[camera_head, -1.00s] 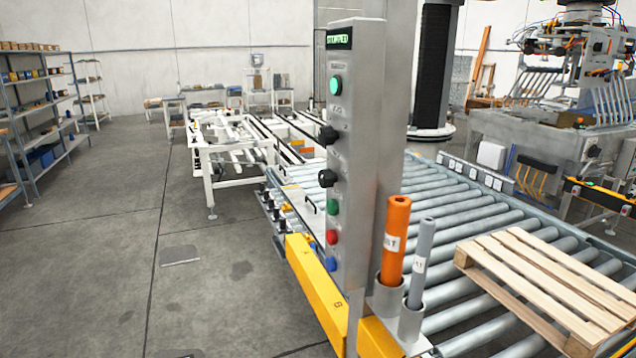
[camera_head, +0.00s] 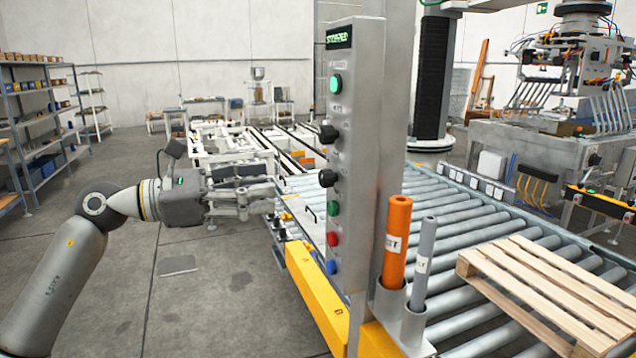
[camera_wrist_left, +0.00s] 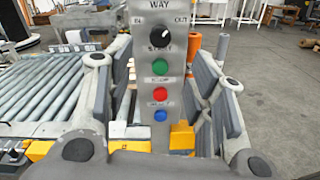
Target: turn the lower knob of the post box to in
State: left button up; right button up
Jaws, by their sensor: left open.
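The post box (camera_head: 357,150) is a grey metal column with a screen and a row of controls. Its lower knob (camera_head: 327,178) is black and round, below a similar upper knob. In the left wrist view the lower knob (camera_wrist_left: 160,37) sits under the word WAY, with IN at left and OUT at right; its pale mark appears to point up and right, toward OUT. My left gripper (camera_head: 273,188) is open and empty, left of the post box and apart from it. In its wrist view the fingers (camera_wrist_left: 160,62) flank the panel. My right gripper is not in view.
Green, red and blue buttons (camera_head: 333,239) sit below the knob. An orange tube (camera_head: 396,240) and a grey tube stand in holders beside the post. A yellow guard (camera_head: 317,295) is at its foot. Rollers and a wooden pallet (camera_head: 540,290) lie right. The floor at left is clear.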

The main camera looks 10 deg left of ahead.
aim_at(321, 179)
pick_arm(q)
jog(key=p+x, duration=0.3)
jog(key=x, duration=0.7)
jog(key=shift+r+p, duration=0.15)
jog(key=shift+p, duration=0.25)
jog(key=shift+w+d, duration=0.25)
jog(key=shift+d, duration=0.05)
jog(key=shift+c, duration=0.2)
jog(key=c, duration=1)
